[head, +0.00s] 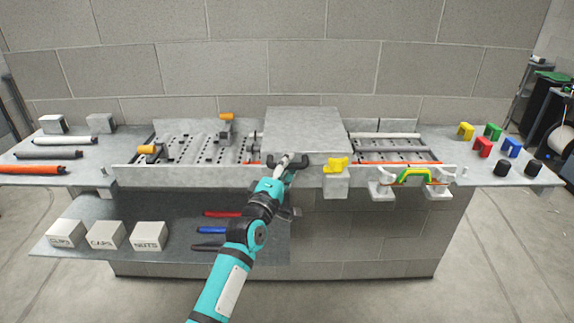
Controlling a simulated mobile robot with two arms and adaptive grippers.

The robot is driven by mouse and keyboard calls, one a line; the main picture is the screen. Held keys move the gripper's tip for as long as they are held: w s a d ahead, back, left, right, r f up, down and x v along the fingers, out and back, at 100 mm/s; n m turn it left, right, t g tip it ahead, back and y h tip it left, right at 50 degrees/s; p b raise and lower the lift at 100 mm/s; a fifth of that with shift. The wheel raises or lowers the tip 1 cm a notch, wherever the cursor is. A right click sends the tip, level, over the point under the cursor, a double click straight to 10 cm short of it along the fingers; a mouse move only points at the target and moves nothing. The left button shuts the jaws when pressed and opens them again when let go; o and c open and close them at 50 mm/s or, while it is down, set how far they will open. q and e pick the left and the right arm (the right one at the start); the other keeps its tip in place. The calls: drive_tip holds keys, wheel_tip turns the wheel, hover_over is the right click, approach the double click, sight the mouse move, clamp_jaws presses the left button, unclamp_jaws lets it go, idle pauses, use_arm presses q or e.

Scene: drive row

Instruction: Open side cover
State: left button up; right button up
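A grey box-like cover (305,125) sits closed at the middle of the long metal bench unit; I cannot tell for sure that it is the side cover. My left gripper (286,160) is at the front lower left edge of this cover. Its two dark fingers are spread, with a small pale piece showing between them. I cannot tell whether the fingers touch that piece or the cover. My teal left arm hides part of the unit's front below. My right gripper is not in view.
Orange-knobbed levers (227,117) stand on the left bed. White labelled boxes (106,235) and coloured tools (222,214) lie on the lower shelf. Coloured blocks (483,147) sit far right.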

use_arm(q)
clamp_jaws()
idle(0.3)
